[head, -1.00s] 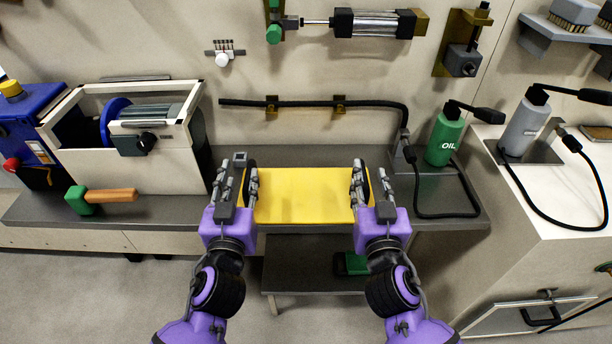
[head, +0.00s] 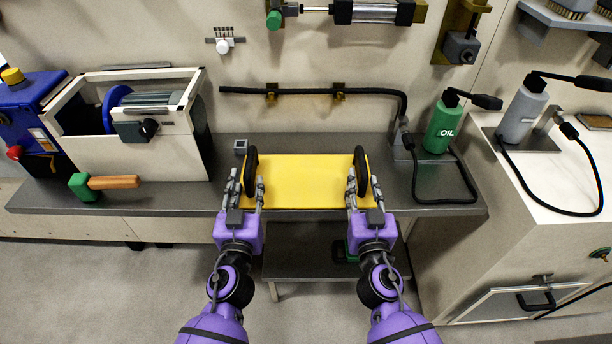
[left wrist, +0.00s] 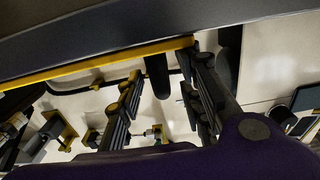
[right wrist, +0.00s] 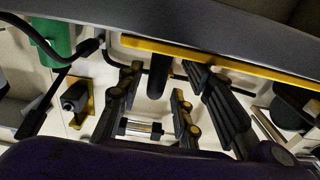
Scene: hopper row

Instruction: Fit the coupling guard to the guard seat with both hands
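The coupling guard (head: 306,182) is a yellow plate with an upright black handle at each end, lying level at the bench's front edge. Its yellow edge also shows in the left wrist view (left wrist: 80,67) and the right wrist view (right wrist: 210,61). My left gripper (head: 246,186) is open, its fingers either side of the left handle (head: 251,171) and apart from it. My right gripper (head: 363,187) is open the same way around the right handle (head: 361,172). The guard seat is hidden, so I cannot tell how the guard sits on it.
A hammer (head: 112,182) and a cream-framed machine (head: 166,152) stand left. A green oil bottle (head: 443,124) and black cable (head: 447,201) are at the right. A black hose (head: 305,91) runs along the wall. A low shelf (head: 305,258) lies underneath.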

